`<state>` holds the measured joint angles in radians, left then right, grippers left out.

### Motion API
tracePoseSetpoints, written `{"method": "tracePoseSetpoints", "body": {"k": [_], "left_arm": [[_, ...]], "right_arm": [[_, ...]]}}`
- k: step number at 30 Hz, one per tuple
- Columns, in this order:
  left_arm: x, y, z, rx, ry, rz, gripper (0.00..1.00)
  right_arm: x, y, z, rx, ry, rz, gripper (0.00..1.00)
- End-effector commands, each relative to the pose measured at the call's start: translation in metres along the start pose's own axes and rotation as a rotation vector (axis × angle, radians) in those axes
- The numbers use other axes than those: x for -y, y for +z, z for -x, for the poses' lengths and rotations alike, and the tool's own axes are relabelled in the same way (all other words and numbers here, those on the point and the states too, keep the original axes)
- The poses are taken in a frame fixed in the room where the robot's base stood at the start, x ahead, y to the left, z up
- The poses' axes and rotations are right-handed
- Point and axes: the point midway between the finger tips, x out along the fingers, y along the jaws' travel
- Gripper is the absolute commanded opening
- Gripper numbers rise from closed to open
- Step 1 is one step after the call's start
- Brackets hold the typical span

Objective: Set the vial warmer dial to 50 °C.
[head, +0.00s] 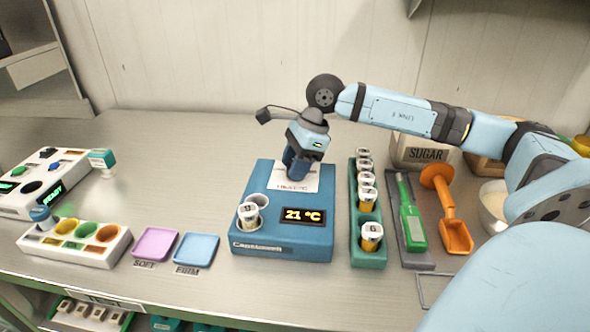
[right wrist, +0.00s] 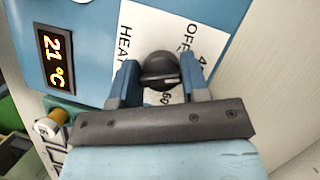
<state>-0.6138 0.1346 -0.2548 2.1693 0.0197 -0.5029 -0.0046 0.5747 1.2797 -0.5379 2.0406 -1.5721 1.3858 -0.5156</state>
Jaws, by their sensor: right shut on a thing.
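The vial warmer (head: 262,243) is a blue box in the middle of the bench in the head view. Its display (head: 303,216) reads 21 °C, and the display (right wrist: 54,58) shows the same in the right wrist view. The black round dial (right wrist: 159,70) sits on a white label (right wrist: 137,32) with OFF, HEAT and numbers, partly covered. My right gripper (right wrist: 160,80) is shut on the dial, one finger on each side. In the head view my right gripper (head: 295,172) comes down over the back of the warmer and hides the dial. My left gripper is not in view.
A vial (head: 248,215) stands in a well of the warmer. A green rack (head: 368,252) with several vials stands close on the right, beside a green-handled tool (head: 411,215) and an orange scoop (head: 447,205). Pink (head: 155,244) and blue (head: 196,249) trays lie left; bench behind them is clear.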

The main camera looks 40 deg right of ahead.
Motion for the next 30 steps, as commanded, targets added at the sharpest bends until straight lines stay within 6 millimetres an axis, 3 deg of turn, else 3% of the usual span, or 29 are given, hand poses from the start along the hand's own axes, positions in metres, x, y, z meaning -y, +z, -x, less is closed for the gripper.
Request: {"method": "tracePoseSetpoints", "body": {"k": [18,30], "left_arm": [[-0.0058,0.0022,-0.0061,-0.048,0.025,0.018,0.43],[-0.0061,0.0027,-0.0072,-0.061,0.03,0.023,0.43]], "right_arm": [[0.0001,-0.0004,-0.0016,0.001,-0.218,-0.52,0.18],[0.0001,-0.0004,-0.0005,-0.001,-0.302,-0.729,0.18]]}}
